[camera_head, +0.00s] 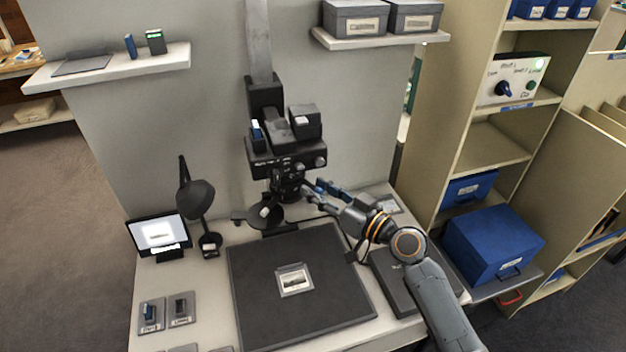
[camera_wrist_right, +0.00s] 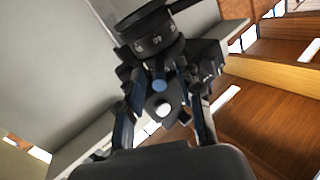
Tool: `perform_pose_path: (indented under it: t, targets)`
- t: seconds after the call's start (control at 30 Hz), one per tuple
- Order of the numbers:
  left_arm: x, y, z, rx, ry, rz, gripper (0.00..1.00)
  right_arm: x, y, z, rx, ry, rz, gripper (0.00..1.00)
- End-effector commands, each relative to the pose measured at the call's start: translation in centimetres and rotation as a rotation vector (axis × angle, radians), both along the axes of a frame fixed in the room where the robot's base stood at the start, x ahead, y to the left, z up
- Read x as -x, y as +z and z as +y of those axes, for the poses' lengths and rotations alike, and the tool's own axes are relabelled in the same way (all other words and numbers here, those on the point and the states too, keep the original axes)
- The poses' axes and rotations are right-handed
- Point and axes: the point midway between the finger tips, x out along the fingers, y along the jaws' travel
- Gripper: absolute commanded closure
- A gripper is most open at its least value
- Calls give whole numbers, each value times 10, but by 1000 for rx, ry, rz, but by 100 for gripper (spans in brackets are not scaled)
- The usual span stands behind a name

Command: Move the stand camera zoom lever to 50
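The stand camera (camera_head: 287,155) is a black body on a grey column above the copy table, with its lens (camera_head: 286,187) pointing down. My right gripper (camera_head: 313,190) is at the right side of the lens. In the right wrist view, the dark lens (camera_wrist_right: 150,38) with pale ring markings is just beyond the fingertips; the numbers are too small to read surely. The right gripper's fingers (camera_wrist_right: 167,75) are spread apart, with a dark piece bearing a blue spot and a white knob between them. I cannot tell whether this is the zoom lever, or whether the fingers touch it. My left gripper is out of view.
A black copy board (camera_head: 300,320) with a small photo (camera_head: 295,280) lies below the lens. A desk lamp (camera_head: 196,198) and a small lit screen (camera_head: 160,234) stand left. A blue box (camera_head: 490,245) sits right. Wall shelves (camera_head: 120,66) hang behind.

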Motion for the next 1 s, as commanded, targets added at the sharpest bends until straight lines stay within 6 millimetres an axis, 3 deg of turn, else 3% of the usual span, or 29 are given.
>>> perform_pose_path:
  t: [0.2,0.5,0.7,1.0]
  targets:
    - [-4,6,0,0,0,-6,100,-12,0,14,-1,0,1,64]
    - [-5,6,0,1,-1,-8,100,-13,-1,15,1,0,1,64]
    - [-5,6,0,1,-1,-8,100,-13,-1,14,1,-1,1,100]
    - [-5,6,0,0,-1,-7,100,-13,-1,14,0,-2,0,100]
